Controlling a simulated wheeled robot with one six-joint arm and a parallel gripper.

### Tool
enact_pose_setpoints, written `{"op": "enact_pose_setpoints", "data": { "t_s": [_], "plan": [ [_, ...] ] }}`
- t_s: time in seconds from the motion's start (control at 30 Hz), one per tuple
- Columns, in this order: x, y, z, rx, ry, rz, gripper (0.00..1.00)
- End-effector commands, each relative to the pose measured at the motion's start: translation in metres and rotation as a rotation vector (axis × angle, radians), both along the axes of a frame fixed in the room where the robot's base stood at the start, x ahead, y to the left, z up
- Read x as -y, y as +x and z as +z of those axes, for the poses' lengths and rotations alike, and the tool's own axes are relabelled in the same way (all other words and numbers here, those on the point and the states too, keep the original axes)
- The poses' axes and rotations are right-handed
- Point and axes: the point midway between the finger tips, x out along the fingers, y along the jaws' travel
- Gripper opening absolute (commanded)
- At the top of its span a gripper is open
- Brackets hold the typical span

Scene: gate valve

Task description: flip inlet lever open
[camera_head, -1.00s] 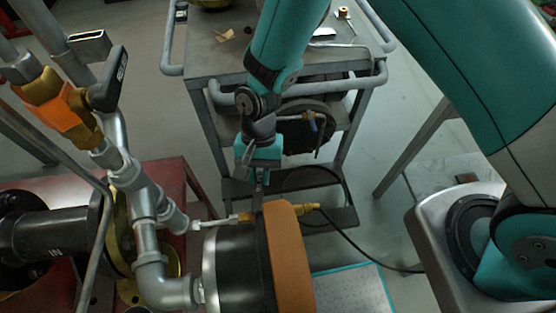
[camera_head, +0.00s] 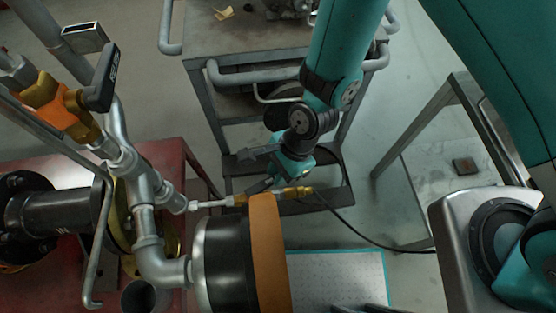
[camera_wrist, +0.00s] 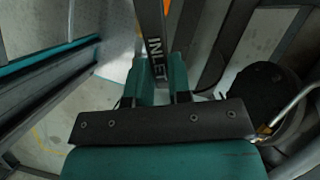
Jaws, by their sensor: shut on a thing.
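The inlet lever (camera_wrist: 153,35), a dark flat bar with "INLET" in pale letters, shows in the wrist view. It runs down from the top edge to between the two teal fingers of my gripper (camera_wrist: 162,75), which are shut on it. In the head view, my gripper (camera_head: 272,182) is low in the middle, just above a brass fitting (camera_head: 290,194) on the thin line behind the orange-banded cylinder. The lever is small and dark there, and its exact angle is hard to tell.
Another black lever (camera_head: 104,78) sits on an orange-and-brass valve (camera_head: 58,108) at left. Grey pipework (camera_head: 146,195) and the cylinder's orange band (camera_head: 268,255) are close to my gripper. A grey cart (camera_head: 235,55) stands behind. A dark cable (camera_head: 350,230) trails right. Floor is open between cart and right-hand table.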

Motion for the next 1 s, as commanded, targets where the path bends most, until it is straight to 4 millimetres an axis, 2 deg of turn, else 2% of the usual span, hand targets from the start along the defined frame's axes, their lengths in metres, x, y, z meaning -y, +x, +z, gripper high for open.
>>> {"op": "enact_pose_setpoints", "data": {
  "t_s": [0.2,0.5,1.0],
  "plan": [
    [0.005,-0.009,0.002,0.004,-0.001,-0.179,0.0],
    [0.009,-0.015,0.002,0.003,0.001,-0.347,0.0],
    [0.008,-0.018,0.001,0.002,0.001,-0.415,0.0]
  ]
}}
